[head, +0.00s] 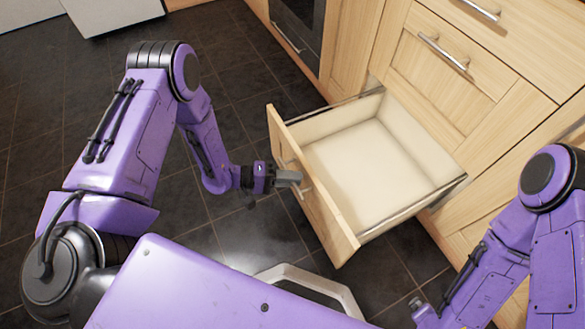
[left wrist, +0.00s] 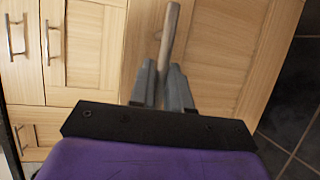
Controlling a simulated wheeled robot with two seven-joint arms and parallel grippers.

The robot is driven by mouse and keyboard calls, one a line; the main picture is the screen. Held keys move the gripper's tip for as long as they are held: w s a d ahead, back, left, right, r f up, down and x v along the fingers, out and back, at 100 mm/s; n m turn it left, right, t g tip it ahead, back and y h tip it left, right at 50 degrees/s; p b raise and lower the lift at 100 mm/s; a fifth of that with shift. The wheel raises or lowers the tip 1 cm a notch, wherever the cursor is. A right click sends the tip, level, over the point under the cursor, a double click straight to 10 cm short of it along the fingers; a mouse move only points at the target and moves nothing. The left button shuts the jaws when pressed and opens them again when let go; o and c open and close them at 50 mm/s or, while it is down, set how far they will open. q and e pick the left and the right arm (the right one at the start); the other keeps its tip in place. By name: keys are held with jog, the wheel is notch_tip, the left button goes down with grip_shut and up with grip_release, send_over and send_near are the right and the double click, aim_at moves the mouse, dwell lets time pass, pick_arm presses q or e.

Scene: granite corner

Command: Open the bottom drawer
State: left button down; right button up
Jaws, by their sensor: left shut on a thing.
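The bottom drawer (head: 360,165) stands pulled well out of the cabinet, and its pale inside is empty. Its wooden front panel (head: 335,222) faces left toward my left arm. My left gripper (head: 290,177) is at the drawer's front, shut on the metal handle (head: 305,187). In the left wrist view the two grey fingers (left wrist: 165,88) close around the handle bar (left wrist: 169,35), which sticks up between them. My right gripper (head: 420,308) is low at the right, apart from the drawer; its fingers are too small to judge.
A closed drawer with a bar handle (head: 443,50) is above the open one, with another handle (head: 480,9) higher up. An oven (head: 297,30) is at the top. Dark floor tiles (head: 235,115) lie clear left of the drawer. White panels (head: 110,12) stand at top left.

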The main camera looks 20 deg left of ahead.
pick_arm(q)
jog(key=shift+s+a, duration=0.2)
jog(key=c, duration=1.4)
grip_release()
jog(key=shift+c, duration=0.2)
jog(key=p+v, duration=0.2)
jog(key=v, duration=0.8)
jog(key=shift+a, duration=0.3)
jog(key=shift+r, duration=0.15)
